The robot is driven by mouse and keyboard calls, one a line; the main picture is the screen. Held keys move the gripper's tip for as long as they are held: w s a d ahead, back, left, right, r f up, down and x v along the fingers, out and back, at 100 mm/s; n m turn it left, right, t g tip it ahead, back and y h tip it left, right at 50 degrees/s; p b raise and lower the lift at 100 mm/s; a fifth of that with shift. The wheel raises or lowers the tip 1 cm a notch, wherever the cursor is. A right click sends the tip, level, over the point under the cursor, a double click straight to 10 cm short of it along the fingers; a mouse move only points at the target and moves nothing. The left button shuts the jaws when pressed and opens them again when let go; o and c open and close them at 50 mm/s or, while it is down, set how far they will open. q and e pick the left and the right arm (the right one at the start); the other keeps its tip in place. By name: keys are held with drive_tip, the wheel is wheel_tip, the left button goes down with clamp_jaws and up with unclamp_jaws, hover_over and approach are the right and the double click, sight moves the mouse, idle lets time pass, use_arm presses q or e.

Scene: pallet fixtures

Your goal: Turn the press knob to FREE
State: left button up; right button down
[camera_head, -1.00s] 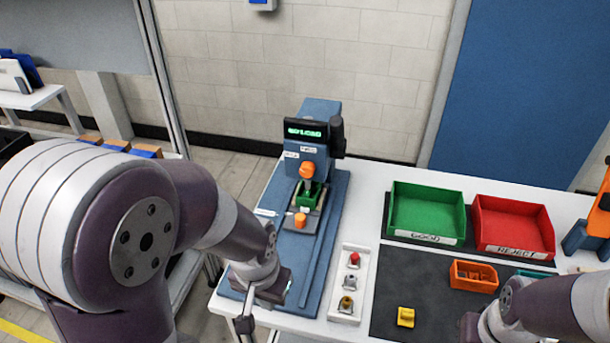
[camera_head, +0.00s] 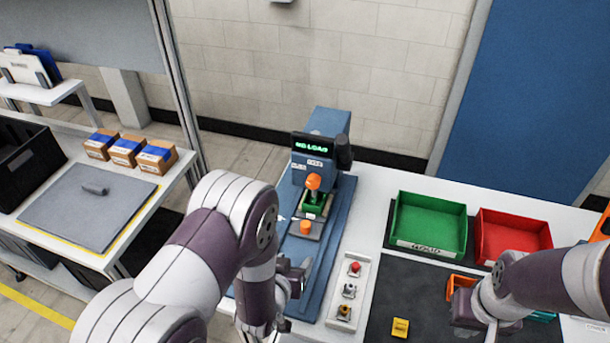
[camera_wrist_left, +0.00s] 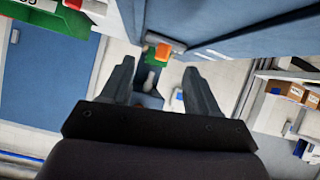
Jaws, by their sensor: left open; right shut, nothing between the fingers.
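The blue press (camera_head: 325,122) stands at the back left of the white bench, its display reading what looks like NO LOAD. An orange knob-like part (camera_head: 313,181) is on its front below small white labels, above a green fixture (camera_head: 314,208). Another orange part (camera_head: 305,227) sits in front. I cannot read which label says FREE. My left gripper (camera_head: 292,278) is open and empty, in front of the press beside its blue base; its spread fingers (camera_wrist_left: 160,88) show in the left wrist view. My right gripper (camera_head: 490,328) is shut, low at right and partly hidden.
A control strip (camera_head: 345,262) with a red button and two other controls lies right of the press. A green bin (camera_head: 428,247) and a red bin (camera_head: 512,218) stand behind a dark mat (camera_head: 425,300). A yellow part (camera_head: 400,327) and an orange tray (camera_head: 460,282) lie there.

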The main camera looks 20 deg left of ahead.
sight(312, 187)
use_arm(q)
drive_tip(key=w+r+n+t, duration=0.1)
drive_tip(key=w+r+t, duration=0.2)
drive_tip(key=r+t, duration=0.45)
drive_tip(key=shift+g, duration=0.65)
drive_tip(key=w+p, duration=0.1)
drive_tip(key=w, duration=0.3)
drive_tip(key=w+r+p, duration=0.1)
drive_tip(key=w, duration=0.3)
drive_tip(key=w+p, duration=0.1)
drive_tip(key=w, duration=0.3)
drive_tip(key=shift+w+r, duration=0.15)
drive_tip(key=shift+r, duration=0.2)
drive_tip(key=shift+c, duration=0.2)
drive_tip(key=c, duration=1)
